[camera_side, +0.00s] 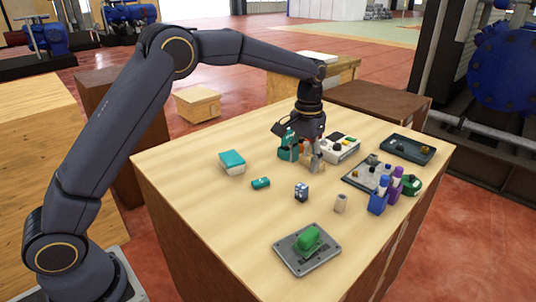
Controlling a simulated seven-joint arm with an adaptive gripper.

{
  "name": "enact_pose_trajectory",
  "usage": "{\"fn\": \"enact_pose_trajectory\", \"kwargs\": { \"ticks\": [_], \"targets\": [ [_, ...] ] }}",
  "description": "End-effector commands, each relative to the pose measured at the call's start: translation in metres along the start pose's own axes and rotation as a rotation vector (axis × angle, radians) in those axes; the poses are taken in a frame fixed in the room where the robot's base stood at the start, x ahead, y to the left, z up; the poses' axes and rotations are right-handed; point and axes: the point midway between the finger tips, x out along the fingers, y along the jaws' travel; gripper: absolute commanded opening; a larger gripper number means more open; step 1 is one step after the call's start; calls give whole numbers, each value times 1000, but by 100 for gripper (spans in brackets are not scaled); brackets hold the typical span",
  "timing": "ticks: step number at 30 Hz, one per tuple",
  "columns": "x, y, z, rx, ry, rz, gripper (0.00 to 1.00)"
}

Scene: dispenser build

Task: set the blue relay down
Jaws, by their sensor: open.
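A small dark blue block with a pale marked face, which looks like the blue relay (301,192), sits on the wooden table (200,200) near its middle. My gripper (299,152) points down over the table, behind and above this block and apart from it. Its fingers are spread, and I see nothing held. A teal bottle-shaped piece (289,146) is right by the fingers; whether they touch it I cannot tell.
A teal-topped box (232,161) and a small teal piece (261,183) lie to the left. A white device (341,148), dark trays (407,149) and purple-blue bottles (378,200) crowd the right. The front left is clear.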

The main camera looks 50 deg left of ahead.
Motion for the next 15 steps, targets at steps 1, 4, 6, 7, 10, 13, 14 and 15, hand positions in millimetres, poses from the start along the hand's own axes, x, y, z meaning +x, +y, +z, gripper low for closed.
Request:
{"fn": "enact_pose_trajectory", "kwargs": {
  "ticks": [1, 4, 6, 7, 10, 13, 14, 15],
  "targets": [
    [-8, 0, -1, 0, 2, 0, 55],
    [-17, 0, 0, 0, 1, 0, 55],
    [-26, -2, 4, -1, 10, 2, 55],
    [-32, -3, 8, -2, 18, 3, 55],
    [-61, -11, 30, -4, 62, 9, 55],
    [-95, -22, 69, -5, 127, 16, 55],
    [-104, -26, 83, -6, 150, 18, 55],
    [-115, -30, 103, -6, 180, 20, 55]
  ]
}}
